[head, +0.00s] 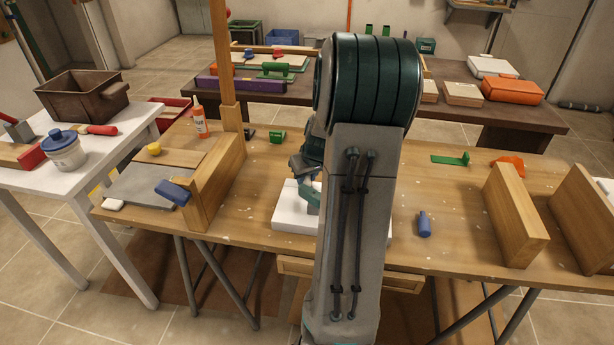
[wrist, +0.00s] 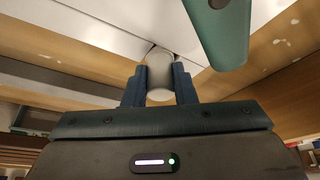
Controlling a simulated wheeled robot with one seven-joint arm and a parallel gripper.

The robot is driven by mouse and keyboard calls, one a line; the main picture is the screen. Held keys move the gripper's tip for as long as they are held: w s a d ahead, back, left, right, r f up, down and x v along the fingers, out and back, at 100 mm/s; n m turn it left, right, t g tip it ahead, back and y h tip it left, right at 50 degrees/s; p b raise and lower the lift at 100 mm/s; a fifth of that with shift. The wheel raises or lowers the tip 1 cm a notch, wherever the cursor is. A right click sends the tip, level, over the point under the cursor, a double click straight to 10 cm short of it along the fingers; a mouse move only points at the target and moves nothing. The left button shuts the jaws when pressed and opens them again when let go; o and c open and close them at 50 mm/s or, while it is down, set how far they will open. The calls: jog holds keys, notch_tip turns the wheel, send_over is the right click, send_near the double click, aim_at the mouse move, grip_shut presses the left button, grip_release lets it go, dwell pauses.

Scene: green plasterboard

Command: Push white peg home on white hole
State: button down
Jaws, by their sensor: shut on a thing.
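The white peg (wrist: 160,72) is a pale grey-white cylinder between the two blue fingers of my gripper (wrist: 159,84) in the wrist view. The fingers are shut on it from both sides. A white block (head: 290,216) lies on the wooden bench, partly behind my arm in the head view. Its white surface (wrist: 165,18) also shows beyond the peg in the wrist view. The white hole is not visible, and I cannot tell whether the peg's far end touches the block. A teal rounded piece (wrist: 220,32) stands close right of the peg. In the head view my arm hides the peg.
On the bench (head: 455,220), a blue cylinder (head: 424,224) lies right of the block, and an upright wooden board (head: 515,215) stands farther right. A wooden upright (head: 216,185) and a blue-handled tool (head: 173,192) are on the left. Bare bench lies around the blue cylinder.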

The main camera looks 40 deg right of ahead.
jog(key=c, duration=1.1)
grip_release()
jog(key=shift+f, duration=0.15)
jog(key=v, duration=1.4)
jog(key=shift+p, duration=0.3)
